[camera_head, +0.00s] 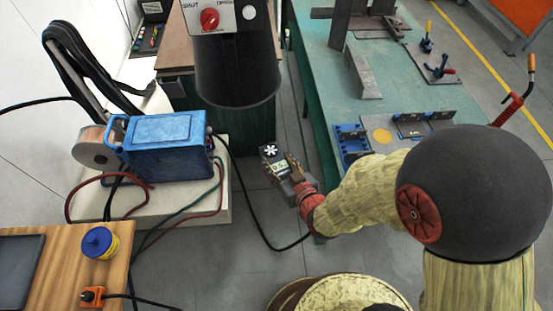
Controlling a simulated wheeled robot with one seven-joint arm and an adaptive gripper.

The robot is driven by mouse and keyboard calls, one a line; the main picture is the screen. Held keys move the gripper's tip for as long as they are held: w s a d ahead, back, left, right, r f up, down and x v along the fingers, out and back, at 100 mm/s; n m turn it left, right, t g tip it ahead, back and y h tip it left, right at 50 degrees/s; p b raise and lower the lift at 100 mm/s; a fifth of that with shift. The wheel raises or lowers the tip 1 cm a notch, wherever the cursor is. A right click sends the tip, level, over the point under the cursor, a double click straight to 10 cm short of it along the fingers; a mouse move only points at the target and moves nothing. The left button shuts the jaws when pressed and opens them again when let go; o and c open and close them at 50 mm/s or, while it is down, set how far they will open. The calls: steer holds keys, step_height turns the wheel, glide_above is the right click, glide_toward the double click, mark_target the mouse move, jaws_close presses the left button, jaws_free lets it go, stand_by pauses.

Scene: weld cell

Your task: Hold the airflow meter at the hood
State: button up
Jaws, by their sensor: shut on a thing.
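The airflow meter (271,153) is a small dark handheld device with a white fan symbol or vane at its top and a small pale-green display below. My gripper (286,176) is shut on its lower part and holds it in the air over the gap between the benches. The hood (237,75) is a wide dark cylinder hanging at the top centre, with a light panel and red knob marked SHUT above it. The meter shows below and to the right of the hood's lower rim in the picture, apart from it. The fingertips are partly hidden.
A green welding table (310,60) with clamps and blue fixtures stands right. A blue welder (165,140) with a wire spool and hoses sits left on a pale platform (190,216). A wooden bench (70,290) is at lower left. Grey floor lies between.

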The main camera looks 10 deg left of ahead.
steer(key=w+a, duration=0.8)
steer(key=w, duration=0.4)
steer(key=shift+w+a, duration=0.2)
steer(key=shift+w, duration=0.15)
stand_by(4.1)
